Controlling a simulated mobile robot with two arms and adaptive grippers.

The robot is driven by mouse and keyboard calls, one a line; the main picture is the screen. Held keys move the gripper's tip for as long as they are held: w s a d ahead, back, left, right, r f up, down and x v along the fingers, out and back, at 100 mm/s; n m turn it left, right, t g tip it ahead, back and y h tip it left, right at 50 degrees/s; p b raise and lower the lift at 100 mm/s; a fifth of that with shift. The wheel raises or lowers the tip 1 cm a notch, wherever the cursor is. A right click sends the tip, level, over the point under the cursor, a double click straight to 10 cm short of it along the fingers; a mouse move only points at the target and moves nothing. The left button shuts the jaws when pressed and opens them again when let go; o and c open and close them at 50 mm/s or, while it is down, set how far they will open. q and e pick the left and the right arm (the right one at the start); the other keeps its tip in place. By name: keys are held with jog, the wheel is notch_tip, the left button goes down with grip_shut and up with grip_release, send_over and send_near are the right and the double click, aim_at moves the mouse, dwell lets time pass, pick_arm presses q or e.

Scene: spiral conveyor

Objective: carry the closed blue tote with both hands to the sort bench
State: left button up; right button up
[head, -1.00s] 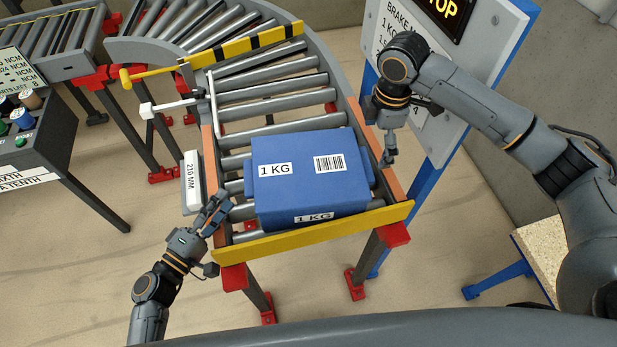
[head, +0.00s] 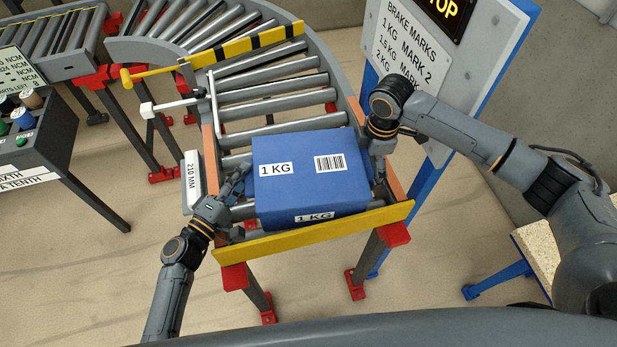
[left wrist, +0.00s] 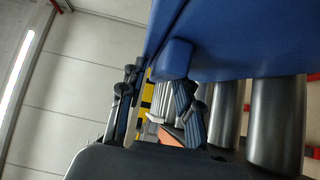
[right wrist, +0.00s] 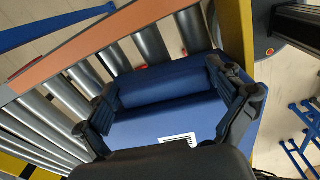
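The closed blue tote (head: 312,185), labelled 1 KG with a barcode, sits on the rollers at the conveyor's near end. My left gripper (head: 240,183) is at its left side. In the left wrist view the fingers (left wrist: 158,100) are apart, just short of the tote's side handle (left wrist: 174,58). My right gripper (head: 378,158) is at the right side. In the right wrist view its fingers (right wrist: 172,105) are spread wide, one on each side of the right handle (right wrist: 160,85). Neither gripper is closed on a handle. I cannot tell whether the fingers touch the tote.
A yellow end bar (head: 310,234) crosses the conveyor in front of the tote. A yellow-black striped arm (head: 225,50) lies across the rollers behind it. A sign board (head: 440,75) stands at right. A chipboard-topped bench (head: 543,250) with blue legs is at lower right.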

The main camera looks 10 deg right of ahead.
pick_arm(q)
jog(key=c, duration=0.3)
pick_arm(e)
jog(key=c, duration=0.4)
pick_arm(q)
grip_shut()
pick_arm(e)
jog(key=c, duration=0.6)
pick_arm(q)
jog(key=shift+r, duration=0.1)
pick_arm(e)
jog(key=shift+r, duration=0.1)
jog(key=shift+c, duration=0.2)
pick_arm(q)
jog(key=shift+w+r, duration=0.1)
pick_arm(e)
jog(key=shift+w+r, duration=0.1)
